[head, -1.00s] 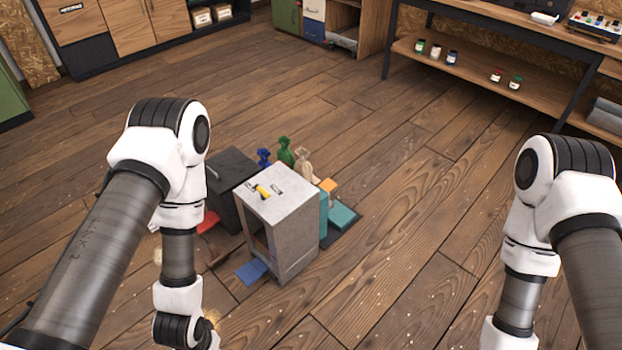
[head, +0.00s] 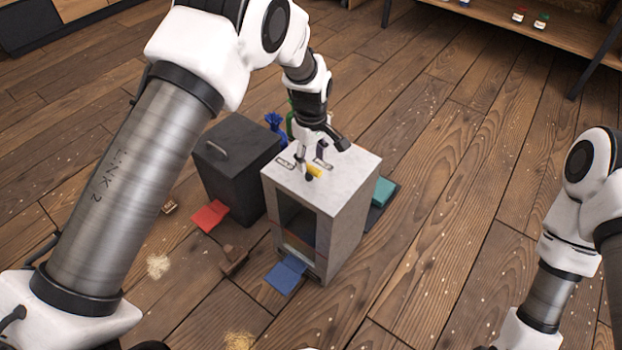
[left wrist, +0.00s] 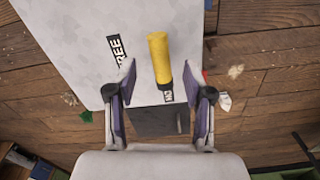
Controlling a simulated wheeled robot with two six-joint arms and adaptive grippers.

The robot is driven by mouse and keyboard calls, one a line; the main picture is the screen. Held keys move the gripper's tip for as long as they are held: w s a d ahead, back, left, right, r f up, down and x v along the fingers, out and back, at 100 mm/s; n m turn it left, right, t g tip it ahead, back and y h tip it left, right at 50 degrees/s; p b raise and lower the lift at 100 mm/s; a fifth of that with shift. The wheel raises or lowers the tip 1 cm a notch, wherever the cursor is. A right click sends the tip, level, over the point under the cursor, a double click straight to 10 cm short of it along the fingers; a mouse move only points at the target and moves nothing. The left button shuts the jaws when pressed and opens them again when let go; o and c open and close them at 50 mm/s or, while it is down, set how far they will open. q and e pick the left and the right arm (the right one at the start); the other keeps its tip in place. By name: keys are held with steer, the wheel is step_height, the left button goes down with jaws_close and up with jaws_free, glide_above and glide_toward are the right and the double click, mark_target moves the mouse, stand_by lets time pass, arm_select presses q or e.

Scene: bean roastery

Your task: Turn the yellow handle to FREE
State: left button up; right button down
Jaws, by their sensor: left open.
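The yellow handle (head: 314,171) sits on the pale top of the grey cabinet (head: 350,200), by two small labels. In the left wrist view the yellow handle (left wrist: 158,58) has a dark end beside a partly covered label (left wrist: 168,95). The FREE label (left wrist: 118,51) lies left of the handle, apart from it. My left gripper (head: 318,158) is over the cabinet top. In the left wrist view its open fingers (left wrist: 160,98) stand on either side of the handle's dark end, with gaps on both sides. My right gripper is out of view.
A dark box (head: 232,180) stands left of the cabinet. A red sheet (head: 210,215) and a blue sheet (head: 286,274) lie in front of them. Blue and green bags are partly hidden behind the left gripper. The wooden floor to the right is clear.

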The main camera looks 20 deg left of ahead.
mark_target(309, 165)
arm_select(q)
steer(key=f, duration=0.3)
steer(key=f+b, duration=0.1)
steer(key=f, duration=0.1)
steer(key=shift+w+a, duration=0.1)
steer(key=shift+a, duration=0.25)
